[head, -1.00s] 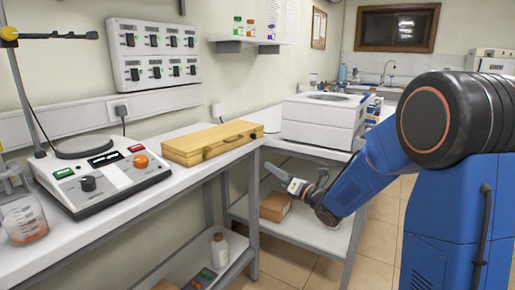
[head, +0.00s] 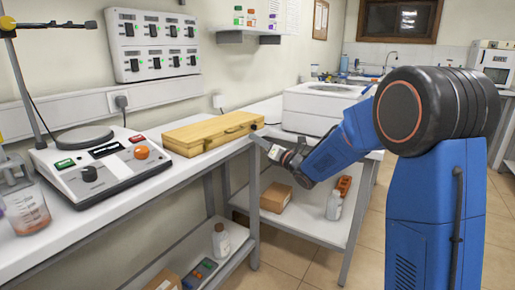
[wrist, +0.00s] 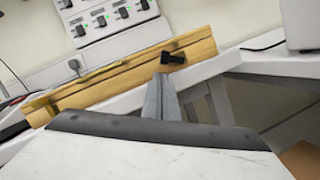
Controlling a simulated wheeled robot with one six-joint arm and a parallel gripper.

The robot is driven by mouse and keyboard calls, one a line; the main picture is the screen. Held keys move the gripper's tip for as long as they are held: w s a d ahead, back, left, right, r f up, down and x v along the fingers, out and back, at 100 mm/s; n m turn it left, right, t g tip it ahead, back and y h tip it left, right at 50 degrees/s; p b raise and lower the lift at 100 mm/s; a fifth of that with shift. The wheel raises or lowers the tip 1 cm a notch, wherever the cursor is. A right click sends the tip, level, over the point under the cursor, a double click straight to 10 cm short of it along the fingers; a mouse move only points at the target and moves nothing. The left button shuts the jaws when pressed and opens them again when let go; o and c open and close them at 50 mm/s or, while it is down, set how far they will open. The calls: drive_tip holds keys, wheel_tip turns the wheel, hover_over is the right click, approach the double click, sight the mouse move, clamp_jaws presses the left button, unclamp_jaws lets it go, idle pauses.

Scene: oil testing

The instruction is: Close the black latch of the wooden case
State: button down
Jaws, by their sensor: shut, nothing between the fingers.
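The wooden case (head: 210,134) lies shut-looking on the white bench, and it also fills the upper middle of the wrist view (wrist: 110,80). Its black latch (wrist: 174,57) shows on the case's front face in the wrist view, toward the right end, with a thin dark piece pointing up and left. I cannot tell the latch's exact position. My gripper (head: 257,138) is just in front of the case's right end, beyond the bench edge. In the wrist view its fingers (wrist: 160,78) are together and empty, with tips just below the latch. I cannot tell whether they touch it.
A hotplate-like instrument (head: 100,165) stands left of the case, with a beaker (head: 27,208) near it. A white machine (head: 315,108) stands on the bench to the right. The lower shelf holds a cardboard box (head: 276,197) and bottles. Open floor lies in front of the bench.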

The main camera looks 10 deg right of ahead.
drive_tip(key=shift+w+d+r, duration=0.15)
drive_tip(key=shift+r, duration=0.25)
drive_tip(key=shift+r+m, duration=0.25)
drive_tip(key=shift+m, duration=0.55)
drive_tip(key=m, duration=0.1)
drive_tip(key=r+m+h, duration=0.1)
drive_tip(key=m, duration=0.1)
drive_tip(key=shift+r+m, duration=0.2)
drive_tip(key=shift+m, duration=0.1)
drive_tip(key=m, duration=0.1)
drive_tip(key=r+m+h, duration=0.1)
drive_tip(key=m, duration=0.1)
drive_tip(key=shift+w+d+r+m+h, duration=0.1)
drive_tip(key=shift+r+m+h, duration=0.1)
drive_tip(key=shift+m, duration=0.4)
drive_tip(key=shift+w+d+r+m+h, duration=0.1)
drive_tip(key=shift+r+m, duration=0.1)
drive_tip(key=shift+m, duration=0.4)
drive_tip(key=shift+r, duration=0.1)
